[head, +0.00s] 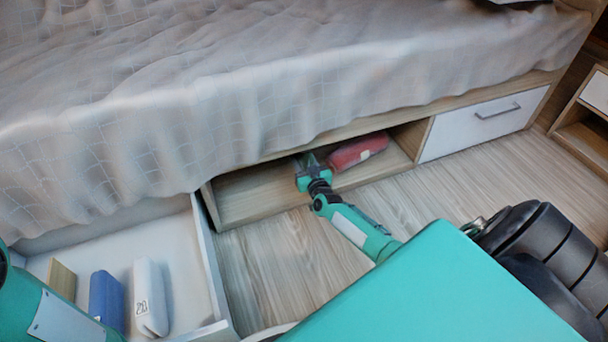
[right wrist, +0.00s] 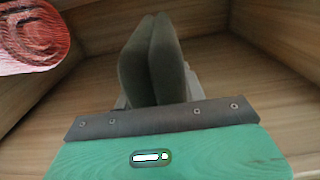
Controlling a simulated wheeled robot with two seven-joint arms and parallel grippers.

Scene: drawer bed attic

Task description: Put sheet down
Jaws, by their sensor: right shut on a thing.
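A red rolled sheet (head: 358,152) lies in the open compartment under the bed. Its rolled end (right wrist: 32,32) shows at the upper left of the right wrist view. My right gripper (head: 309,162) reaches into the same compartment, just left of the red roll and apart from it. In the right wrist view its two dark fingers (right wrist: 153,45) are together; whatever is between them is hidden. My left arm shows at the lower left corner of the head view, but its gripper is out of frame.
The bed (head: 230,90) has a draped cover hanging over the compartment. An open white drawer (head: 205,262) at the lower left holds a blue roll (head: 106,300), a white roll (head: 150,298) and a wooden block (head: 62,281). A closed white drawer (head: 470,130) is at the right.

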